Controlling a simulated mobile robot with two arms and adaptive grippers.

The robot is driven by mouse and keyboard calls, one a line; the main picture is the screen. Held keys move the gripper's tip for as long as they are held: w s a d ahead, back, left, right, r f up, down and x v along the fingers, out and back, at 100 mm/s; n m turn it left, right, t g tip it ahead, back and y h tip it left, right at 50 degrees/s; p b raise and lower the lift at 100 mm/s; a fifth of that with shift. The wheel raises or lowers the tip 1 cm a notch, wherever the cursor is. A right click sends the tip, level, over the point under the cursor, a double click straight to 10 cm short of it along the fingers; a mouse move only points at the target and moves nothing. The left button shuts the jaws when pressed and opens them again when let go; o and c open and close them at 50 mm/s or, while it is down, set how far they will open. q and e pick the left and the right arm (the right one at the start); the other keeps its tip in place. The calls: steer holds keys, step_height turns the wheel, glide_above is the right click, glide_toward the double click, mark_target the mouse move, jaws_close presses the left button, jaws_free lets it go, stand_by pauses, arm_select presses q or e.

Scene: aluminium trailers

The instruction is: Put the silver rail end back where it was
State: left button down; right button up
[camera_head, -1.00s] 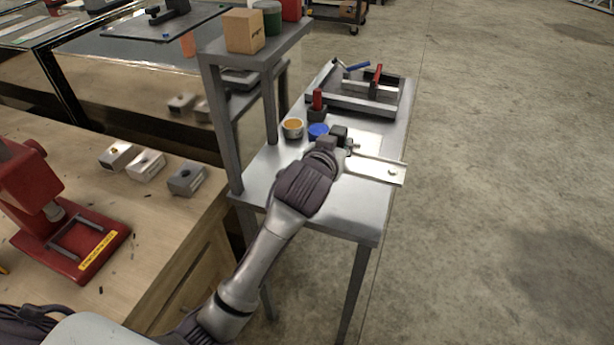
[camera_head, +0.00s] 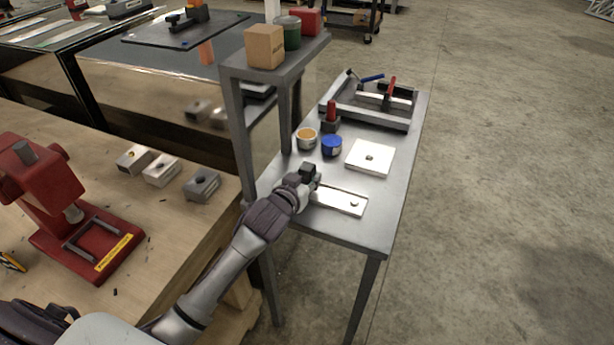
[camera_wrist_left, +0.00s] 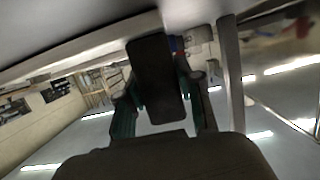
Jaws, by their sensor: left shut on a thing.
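The silver rail end (camera_head: 340,201), a flat pale channel strip with a hole near its right end, is at the near part of the grey metal table. My left gripper (camera_head: 311,184) is shut on its left end. The strip sticks out to the right from the gripper, low over the tabletop; whether it touches is unclear. In the left wrist view, a dark slab (camera_wrist_left: 158,80) shows between the fingers; I cannot tell if it is the rail end. My right gripper is not in view.
On the metal table (camera_head: 378,228) are a pale square plate (camera_head: 370,157), a blue jar (camera_head: 332,146), an orange-topped tin (camera_head: 306,138) and a metal frame (camera_head: 365,116). A raised shelf (camera_head: 240,130) stands close left. Grey blocks (camera_head: 162,173) sit on the wooden bench.

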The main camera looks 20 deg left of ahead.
arm_select(q)
steer(key=shift+r, duration=0.1)
steer(key=c, duration=0.7)
jaws_free()
steer(key=shift+c, duration=0.2)
steer(key=shift+s, duration=0.4)
steer(key=v, duration=1.1)
steer(key=shift+b, duration=0.4)
steer(key=shift+s+r, duration=0.1)
steer(key=shift+r, duration=0.05)
